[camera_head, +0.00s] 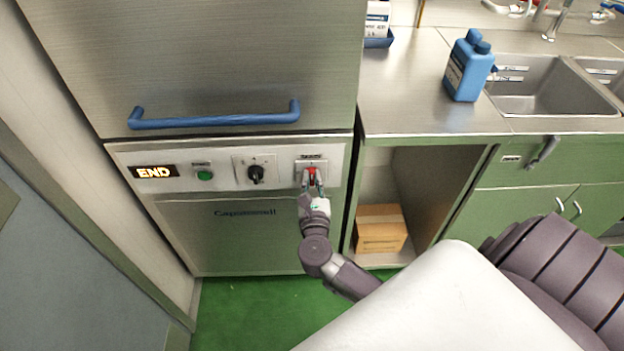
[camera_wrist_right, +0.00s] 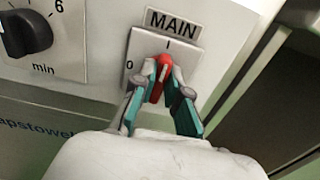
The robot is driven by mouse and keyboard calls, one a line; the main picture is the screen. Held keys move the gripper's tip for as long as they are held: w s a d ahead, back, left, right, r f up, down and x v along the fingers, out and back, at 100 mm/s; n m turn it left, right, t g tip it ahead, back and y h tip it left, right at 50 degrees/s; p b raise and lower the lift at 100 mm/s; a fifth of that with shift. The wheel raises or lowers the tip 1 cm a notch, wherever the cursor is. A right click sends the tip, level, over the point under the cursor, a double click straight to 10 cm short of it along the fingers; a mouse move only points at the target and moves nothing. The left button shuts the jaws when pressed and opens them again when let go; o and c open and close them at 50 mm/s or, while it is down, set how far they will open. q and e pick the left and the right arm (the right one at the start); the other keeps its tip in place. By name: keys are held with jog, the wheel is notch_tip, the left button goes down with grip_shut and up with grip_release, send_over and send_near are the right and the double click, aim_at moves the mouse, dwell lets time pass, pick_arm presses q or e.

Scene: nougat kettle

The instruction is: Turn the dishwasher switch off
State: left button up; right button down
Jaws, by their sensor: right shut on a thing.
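The dishwasher (camera_head: 230,230) stands at the left in the head view, with a control strip under its blue handle. Its red main switch (camera_head: 312,172) sits at the right end of the strip. In the right wrist view the red switch (camera_wrist_right: 161,72) is below a MAIN label, with marks "0" at left and "I" at top; its knob points about upward, towards the "I". My right gripper (camera_head: 312,184) is shut on the red switch, with one finger on each side, also in the wrist view (camera_wrist_right: 160,88). My left gripper is not in view.
The strip also has a lit END display (camera_head: 155,172), a green button (camera_head: 204,175) and a black timer knob (camera_head: 255,173). To the right are an open cabinet with a cardboard box (camera_head: 380,229), and a counter with a blue bottle (camera_head: 468,68) and sink (camera_head: 545,88).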

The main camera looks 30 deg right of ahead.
jog(key=shift+n, duration=0.4)
jog(key=n+p, duration=0.2)
jog(key=n, duration=0.1)
jog(key=shift+a+r, duration=0.1)
jog(key=shift+w+a+f+n+p, duration=0.15)
jog(key=shift+n+p, duration=0.8)
jog(key=shift+n, duration=1.4)
jog(key=shift+s+f+n+p, duration=0.1)
jog(key=shift+n+p, duration=0.8)
jog(key=shift+n, duration=1.5)
jog(key=shift+w+a+f+n+p, duration=0.15)
jog(key=shift+n+p, duration=0.8)
jog(key=shift+n, duration=1.4)
jog(key=shift+d, duration=0.1)
jog(key=shift+s, duration=0.1)
jog(key=c, duration=1.2)
grip_release()
